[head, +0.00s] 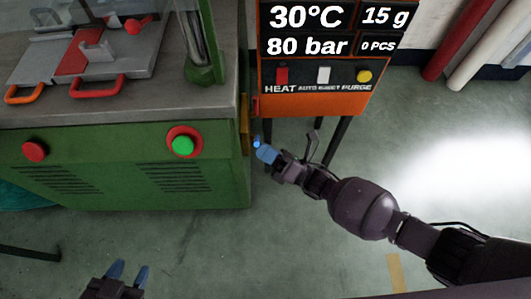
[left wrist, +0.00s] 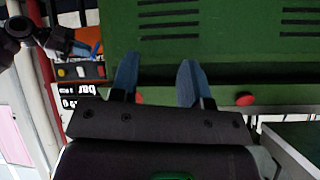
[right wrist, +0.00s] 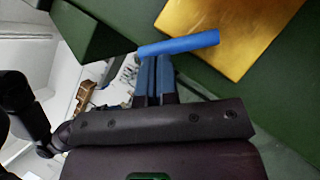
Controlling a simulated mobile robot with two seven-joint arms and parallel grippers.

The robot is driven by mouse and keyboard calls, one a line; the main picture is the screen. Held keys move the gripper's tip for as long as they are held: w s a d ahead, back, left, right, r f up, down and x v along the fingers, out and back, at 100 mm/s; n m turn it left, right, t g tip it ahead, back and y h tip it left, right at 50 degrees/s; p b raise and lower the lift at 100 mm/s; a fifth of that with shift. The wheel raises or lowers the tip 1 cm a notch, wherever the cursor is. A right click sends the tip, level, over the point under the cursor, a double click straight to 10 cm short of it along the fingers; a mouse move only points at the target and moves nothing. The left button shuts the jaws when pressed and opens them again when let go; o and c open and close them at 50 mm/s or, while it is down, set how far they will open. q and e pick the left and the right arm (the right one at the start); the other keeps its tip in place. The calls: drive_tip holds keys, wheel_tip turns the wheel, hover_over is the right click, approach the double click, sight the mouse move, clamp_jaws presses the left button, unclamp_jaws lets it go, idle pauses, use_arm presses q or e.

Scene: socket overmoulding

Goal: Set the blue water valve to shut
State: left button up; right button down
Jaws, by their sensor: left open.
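The blue valve handle (right wrist: 190,44) is a straight bar in the right wrist view, lying across in front of a yellow plate (right wrist: 235,25) on the green machine's side. In the head view a small blue bit of it (head: 256,142) shows beside the yellow plate (head: 245,122). My right gripper (right wrist: 156,62) has its fingers together, tips at the handle's left part; they look touching or nearly so, not around it. It also shows in the head view (head: 263,152). My left gripper (head: 129,270) is open and empty, low in front of the machine; it also shows in the left wrist view (left wrist: 157,75).
The green machine (head: 110,170) fills the left, with a red button (head: 35,151) and a green button (head: 182,145) on its front. An orange control panel (head: 310,100) stands behind my right gripper. Floor at the right is clear.

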use_arm(q)
drive_tip(key=s+p, duration=0.1)
drive_tip(key=p, duration=0.1)
drive_tip(key=s+a+n+p, duration=0.1)
drive_tip(key=shift+s+f+g+y+p, duration=0.2)
drive_tip(key=shift+s+g+y+p, duration=0.1)
drive_tip(key=shift+g+p, duration=0.1)
use_arm(e)
drive_tip(key=r+m+h, duration=0.1)
drive_tip(key=m, duration=0.1)
drive_tip(key=w+r+m+h, duration=0.1)
drive_tip(key=m, duration=0.1)
drive_tip(key=w+r+m+h, duration=0.1)
drive_tip(key=m, duration=0.1)
drive_tip(key=shift+w+r+t+h, duration=0.1)
drive_tip(key=shift+w+t+h, duration=0.1)
drive_tip(key=shift+t+h, duration=0.1)
use_arm(q)
drive_tip(key=shift+w, duration=0.1)
drive_tip(key=shift+w+r, duration=0.2)
drive_tip(key=shift+w, duration=0.05)
